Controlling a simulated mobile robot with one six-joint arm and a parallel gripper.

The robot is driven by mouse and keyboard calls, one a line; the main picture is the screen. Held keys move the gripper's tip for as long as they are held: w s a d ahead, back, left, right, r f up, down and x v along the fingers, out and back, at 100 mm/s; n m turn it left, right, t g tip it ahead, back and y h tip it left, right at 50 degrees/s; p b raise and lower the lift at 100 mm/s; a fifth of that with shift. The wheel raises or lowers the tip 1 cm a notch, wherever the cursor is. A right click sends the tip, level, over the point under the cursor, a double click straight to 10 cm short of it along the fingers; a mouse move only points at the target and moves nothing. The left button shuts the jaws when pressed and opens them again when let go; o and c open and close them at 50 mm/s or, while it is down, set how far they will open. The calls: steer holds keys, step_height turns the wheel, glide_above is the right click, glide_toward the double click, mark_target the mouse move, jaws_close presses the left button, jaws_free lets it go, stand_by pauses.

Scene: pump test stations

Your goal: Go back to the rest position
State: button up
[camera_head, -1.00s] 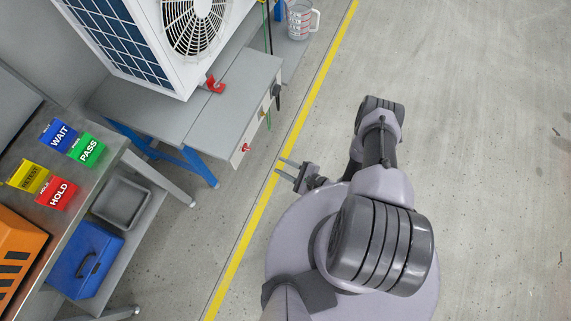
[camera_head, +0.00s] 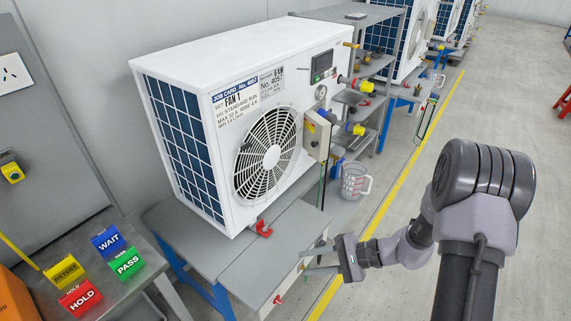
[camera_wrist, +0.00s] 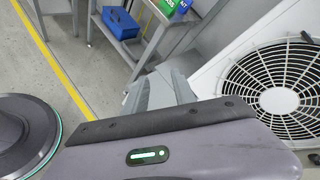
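My gripper (camera_head: 312,261) is in front of the grey bench (camera_head: 240,272) that carries the white fan unit (camera_head: 235,65). Its two fingers are apart with nothing between them. They point left, and in the picture they overlap the bench's front edge; I cannot tell how near they are. In the wrist view my gripper (camera_wrist: 161,92) also shows spread, empty fingers, with the fan unit (camera_wrist: 285,85) to the right.
WAIT (camera_head: 108,241), PASS (camera_head: 126,263), RETEST (camera_head: 65,270) and HOLD (camera_head: 80,298) blocks stand on the side table at left. A measuring jug (camera_head: 354,180) stands beyond the bench. The floor right of the yellow line (camera_head: 398,186) is largely clear.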

steer(key=s+d+r+n+t+h, duration=0.1)
steer(key=s+r+n+t+h, duration=0.1)
steer(key=s+r+h, duration=0.3)
steer(key=s+d+r+n+t+h, duration=0.1)
steer(key=s+r+n+h, duration=0.3)
steer(key=s+r, duration=0.9)
step_height(320, 180, up, 6)
steer(key=shift+d+r+t+h, duration=0.25)
steer(key=shift+d+t+h, duration=0.15)
steer(key=shift+h, duration=0.3)
